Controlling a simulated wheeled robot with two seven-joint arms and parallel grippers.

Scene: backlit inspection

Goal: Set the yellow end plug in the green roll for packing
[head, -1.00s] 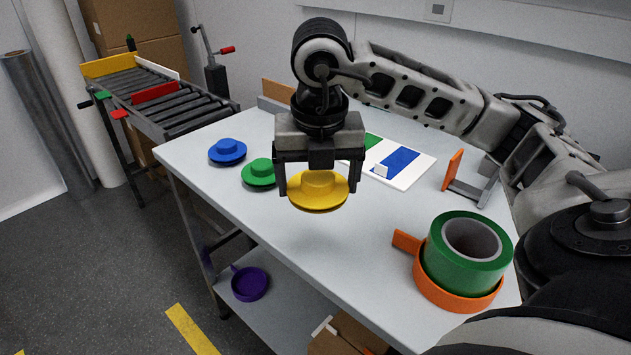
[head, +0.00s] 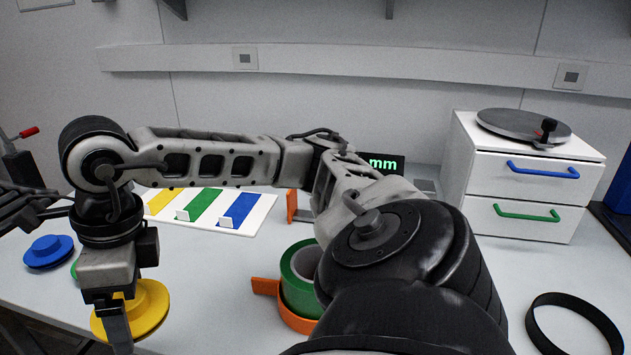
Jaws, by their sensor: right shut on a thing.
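My right gripper (head: 113,318) points down at the lower left and is shut on the yellow end plug (head: 149,308), a round flanged disc held near the table's front edge. The gripper hides part of the plug. The green roll (head: 295,283) sits in an orange holder (head: 266,287) with a side tab, to the right of the plug and apart from it. My right arm covers the roll's right side and most of its opening. My left gripper is not in view.
A blue plug (head: 48,251) and a mostly hidden green plug (head: 74,270) lie at the left. A white board with coloured stripes (head: 262,207) lies behind. A white drawer unit (head: 467,172) and a black ring (head: 538,300) are at the right.

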